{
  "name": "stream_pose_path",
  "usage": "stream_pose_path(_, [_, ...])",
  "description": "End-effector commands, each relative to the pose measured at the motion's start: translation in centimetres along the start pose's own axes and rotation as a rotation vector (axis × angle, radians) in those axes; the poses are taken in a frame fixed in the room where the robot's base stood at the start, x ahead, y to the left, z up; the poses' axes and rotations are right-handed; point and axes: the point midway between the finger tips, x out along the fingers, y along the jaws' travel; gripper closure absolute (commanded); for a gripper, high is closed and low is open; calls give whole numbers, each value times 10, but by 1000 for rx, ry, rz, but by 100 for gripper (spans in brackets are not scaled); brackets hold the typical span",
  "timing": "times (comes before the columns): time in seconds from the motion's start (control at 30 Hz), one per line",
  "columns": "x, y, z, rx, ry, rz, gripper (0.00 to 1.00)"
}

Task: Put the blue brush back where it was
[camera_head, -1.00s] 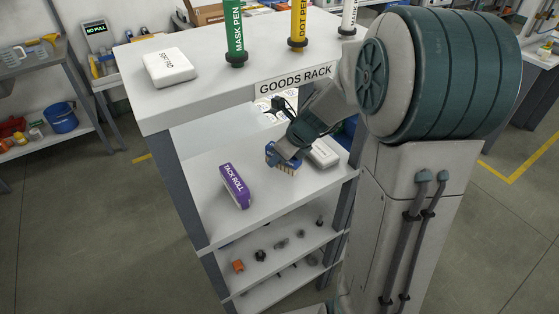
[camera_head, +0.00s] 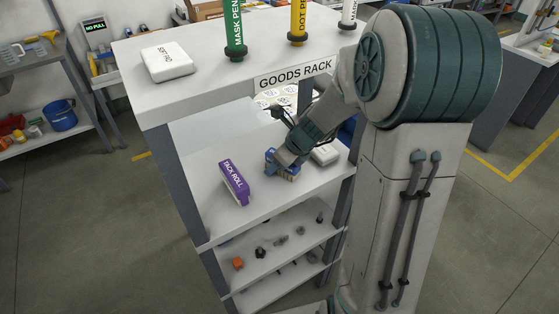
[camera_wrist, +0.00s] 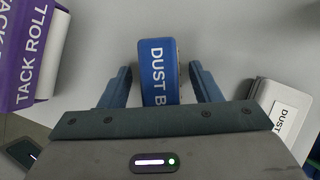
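The blue brush (camera_head: 270,160), lettered "DUST B…" in the wrist view (camera_wrist: 158,72), is at the upper shelf of the goods rack, between the purple tack roll box and a white box. My gripper (camera_wrist: 160,68) is over it, with one finger on each side. Gaps show between both fingers and the brush, so the gripper looks open around it. The brush's near end is hidden by my gripper's body. In the head view my wrist hides part of the brush, and I cannot tell whether it rests fully on the shelf.
The purple tack roll box (camera_head: 235,181) stands left of the brush; the white box (camera_head: 325,154) is close on its right. The rack top (camera_head: 210,85) overhangs behind, with a white box (camera_head: 168,62) and pens on it. The shelf's front left is clear.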

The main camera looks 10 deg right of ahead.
Motion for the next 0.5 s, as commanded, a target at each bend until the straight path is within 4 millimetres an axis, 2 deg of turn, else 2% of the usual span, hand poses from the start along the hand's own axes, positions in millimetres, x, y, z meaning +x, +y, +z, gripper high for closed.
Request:
stream_pose_path(0.17, [-4,0,2,0,0,0,43])
stream_pose_path(0.27, [-14,-1,2,-1,-2,-2,43])
stream_pose_path(0.5, [-61,-1,3,-1,-3,-5,43])
